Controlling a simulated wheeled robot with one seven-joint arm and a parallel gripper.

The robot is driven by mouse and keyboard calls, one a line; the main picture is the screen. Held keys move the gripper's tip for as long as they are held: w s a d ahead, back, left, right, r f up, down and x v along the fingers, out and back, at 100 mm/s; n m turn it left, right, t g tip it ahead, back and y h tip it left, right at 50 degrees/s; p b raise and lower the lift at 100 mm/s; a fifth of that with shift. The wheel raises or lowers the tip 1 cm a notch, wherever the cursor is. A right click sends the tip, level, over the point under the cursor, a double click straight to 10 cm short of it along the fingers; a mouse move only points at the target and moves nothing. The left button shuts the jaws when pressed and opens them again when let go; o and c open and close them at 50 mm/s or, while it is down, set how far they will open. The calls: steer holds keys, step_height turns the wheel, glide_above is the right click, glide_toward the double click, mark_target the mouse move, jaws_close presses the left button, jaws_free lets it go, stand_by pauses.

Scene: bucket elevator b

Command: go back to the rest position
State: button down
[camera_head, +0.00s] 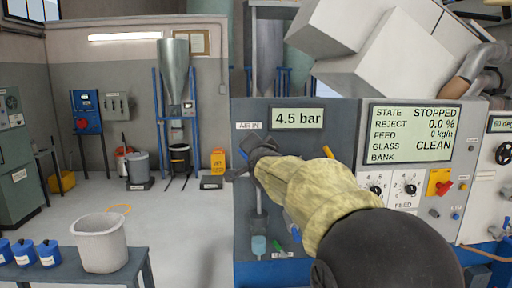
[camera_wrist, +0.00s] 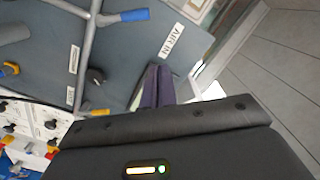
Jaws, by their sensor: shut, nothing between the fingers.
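My gripper (camera_head: 240,160) is at the end of my yellow-sleeved arm, in front of the grey-blue panel (camera_head: 300,140), near the AIR IN label (camera_head: 249,126). In the wrist view my gripper's dark fingers (camera_wrist: 157,82) are together with nothing between them. The AIR IN label (camera_wrist: 171,40) lies just above the fingertips there. A blue-ended handle (camera_wrist: 135,15) on a grey pipe (camera_wrist: 88,45) is to the upper left, apart from the fingers. My arm hides part of the panel in the head view.
The display (camera_head: 297,118) reads 4.5 bar; the state screen (camera_head: 416,134) reads STOPPED. Knobs and a red-yellow switch (camera_head: 440,182) are to the right. A bench (camera_head: 75,270) with a pale bucket (camera_head: 100,243) and blue containers stands at left. Open floor (camera_head: 180,225) lies between.

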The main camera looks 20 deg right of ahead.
steer(key=s+a+f+n+g+y, duration=0.1)
steer(key=s+a+f+n+g, duration=0.15)
steer(key=f, duration=0.45)
steer(key=s+a+f+n+g+y, duration=0.1)
steer(key=s+f+g, duration=0.15)
steer(key=f, duration=0.45)
steer(key=s+a+f+n+g+y, duration=0.1)
steer(key=s+f+n, duration=0.15)
steer(key=f, duration=0.45)
steer(key=s+a+f+n+g, duration=0.1)
steer(key=s+f+n+g, duration=0.2)
steer(key=s+f, duration=0.6)
steer(key=s+a+f+n+g, duration=0.2)
steer(key=s+f+g, duration=0.3)
steer(key=s+f, duration=0.4)
steer(key=s, duration=0.4)
steer(key=shift+s+a+n+g, duration=0.15)
steer(key=shift+n+g, duration=0.15)
steer(key=shift+n, duration=0.1)
